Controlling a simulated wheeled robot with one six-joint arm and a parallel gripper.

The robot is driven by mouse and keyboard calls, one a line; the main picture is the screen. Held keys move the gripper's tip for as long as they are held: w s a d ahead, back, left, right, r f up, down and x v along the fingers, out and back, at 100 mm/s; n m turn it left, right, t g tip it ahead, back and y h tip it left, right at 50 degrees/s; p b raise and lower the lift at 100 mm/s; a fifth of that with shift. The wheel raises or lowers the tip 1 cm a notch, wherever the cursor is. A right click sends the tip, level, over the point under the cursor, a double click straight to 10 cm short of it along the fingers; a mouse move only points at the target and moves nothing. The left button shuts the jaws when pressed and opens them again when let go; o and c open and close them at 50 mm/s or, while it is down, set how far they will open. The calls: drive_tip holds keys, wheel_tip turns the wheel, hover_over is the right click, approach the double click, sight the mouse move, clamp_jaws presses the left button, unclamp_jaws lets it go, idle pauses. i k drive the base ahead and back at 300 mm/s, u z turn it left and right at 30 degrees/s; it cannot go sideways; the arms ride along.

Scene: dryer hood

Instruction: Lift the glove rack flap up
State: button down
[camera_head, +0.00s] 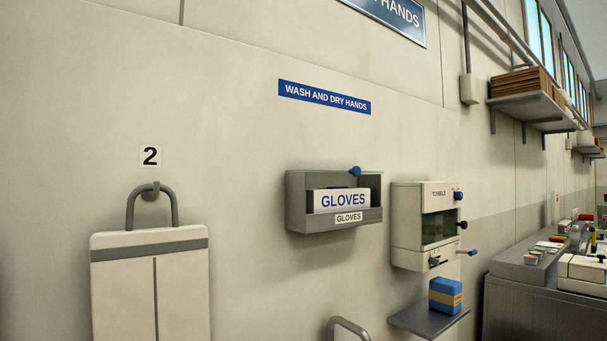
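The glove rack (296,205) is a grey wall-mounted box below the blue "WASH AND DRY HANDS" sign. A white box (342,199) marked "GLOVES" shows in its open front. A grey strip with a small "GLOVES" label (349,218) runs along the rack's lower front. A round blue knob (354,171) shows at the rack's upper edge, right of its middle. I cannot tell for sure which part is the flap or how it stands. My gripper is not in view.
A white towel dispenser (407,225) with blue and black knobs hangs close to the right. Below it, a grey shelf (408,318) carries a blue box (445,295). A white bag (150,285) hangs at left. A grey curved tube (350,326) shows at the bottom.

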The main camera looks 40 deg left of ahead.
sight(355, 171)
drive_tip(key=u, duration=1)
drive_tip(key=i, duration=0.8)
drive_tip(key=u, duration=0.3)
